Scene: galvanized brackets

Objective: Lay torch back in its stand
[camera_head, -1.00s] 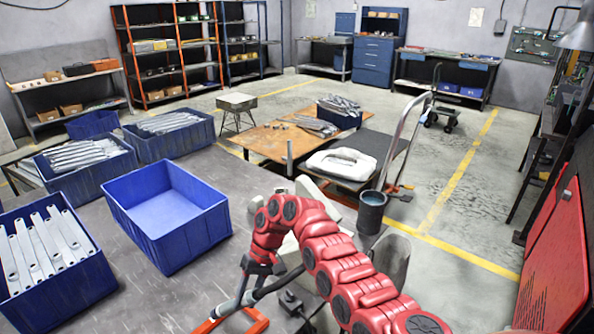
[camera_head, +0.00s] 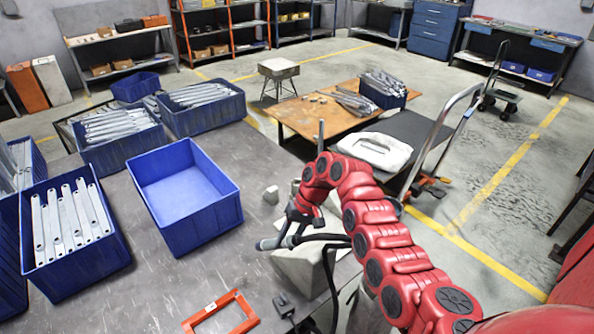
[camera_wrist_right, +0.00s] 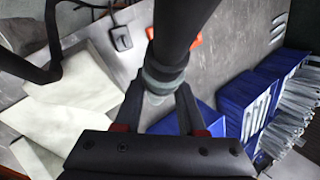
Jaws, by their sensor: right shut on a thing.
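The torch (camera_head: 272,243), a dark and grey tube with a black cable or hose, is in my right gripper (camera_head: 299,218). In the right wrist view, the gripper (camera_wrist_right: 160,105) is shut around the torch's grey-green collar, and its dark tube (camera_wrist_right: 180,35) runs away upward. The torch is held above the table beside a pale grey block. An orange open frame (camera_head: 243,304) lies on the table at the front, apart from the torch; I cannot tell for sure that it is the stand. My left gripper is out of view.
An empty blue bin (camera_head: 192,238) stands left of the torch. Blue bins with metal brackets (camera_head: 38,268) stand further left. The pale grey block (camera_head: 305,268) is close under the gripper. A small black device (camera_head: 284,306) lies beside the orange frame. Table between is bare.

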